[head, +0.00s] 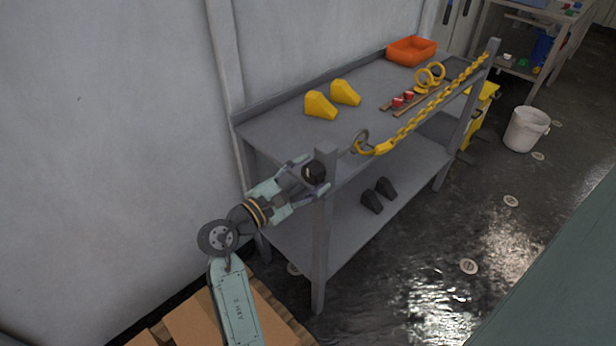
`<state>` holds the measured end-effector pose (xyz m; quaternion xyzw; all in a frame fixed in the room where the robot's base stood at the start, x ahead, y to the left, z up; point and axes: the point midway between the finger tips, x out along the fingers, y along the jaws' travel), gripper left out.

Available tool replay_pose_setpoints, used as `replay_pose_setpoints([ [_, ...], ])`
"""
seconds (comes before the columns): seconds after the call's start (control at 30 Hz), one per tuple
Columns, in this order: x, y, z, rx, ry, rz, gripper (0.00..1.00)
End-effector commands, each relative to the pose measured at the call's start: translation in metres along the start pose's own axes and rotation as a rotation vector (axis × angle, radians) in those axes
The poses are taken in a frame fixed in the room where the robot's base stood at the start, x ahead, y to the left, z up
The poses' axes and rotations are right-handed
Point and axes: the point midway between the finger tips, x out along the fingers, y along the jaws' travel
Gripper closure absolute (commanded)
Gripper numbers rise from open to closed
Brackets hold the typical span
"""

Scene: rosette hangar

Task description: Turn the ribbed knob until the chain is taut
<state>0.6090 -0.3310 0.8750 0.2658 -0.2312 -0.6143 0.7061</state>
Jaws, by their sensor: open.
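The shelf top (285,125) carries yellow wedges (321,105), red-ended pieces (403,99), yellow rings (430,75) and an orange bin (411,51). Dark wedges (372,201) lie on the lower shelf. A white bucket (526,129) stands on the floor. Cardboard (195,322) lies at the bottom.

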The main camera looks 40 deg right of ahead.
Motion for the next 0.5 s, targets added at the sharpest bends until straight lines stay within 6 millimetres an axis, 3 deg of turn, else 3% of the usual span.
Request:
replay_pose_setpoints([
  [0.5,0.0002,-0.0002,0.0001,-0.576,0.000,-0.001,0.45],
])
